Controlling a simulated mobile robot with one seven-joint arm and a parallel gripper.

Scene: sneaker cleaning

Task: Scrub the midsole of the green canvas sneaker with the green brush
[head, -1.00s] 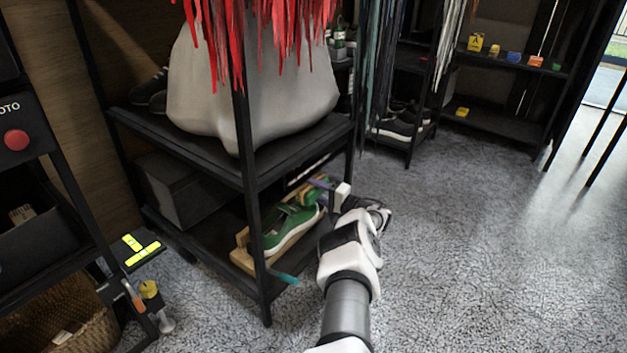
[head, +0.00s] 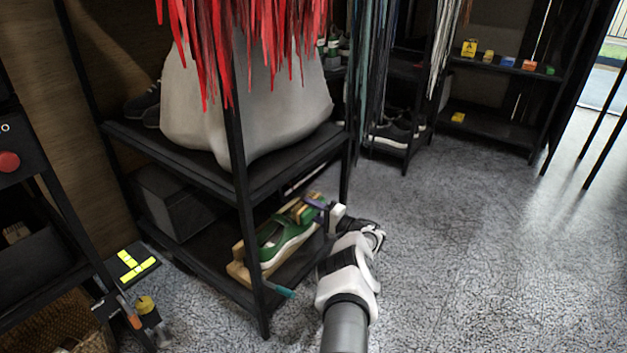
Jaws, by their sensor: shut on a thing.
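The green canvas sneaker (head: 270,254) with its pale midsole lies on a wooden stand (head: 240,273) on the low shelf. My gripper (head: 318,203) is at the far right end of the sneaker, reaching in from the right. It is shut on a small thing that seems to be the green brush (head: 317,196). Only a bit of green and purple shows there, and my wrist and the shelf post partly hide it. I cannot tell whether the bristles touch the midsole.
A black shelf post (head: 243,200) stands in front of the sneaker, and the upper shelf (head: 290,172) with a white bag (head: 190,110) is above it. A teal-handled thing (head: 277,289) lies at the shelf's front edge. The floor to the right is clear.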

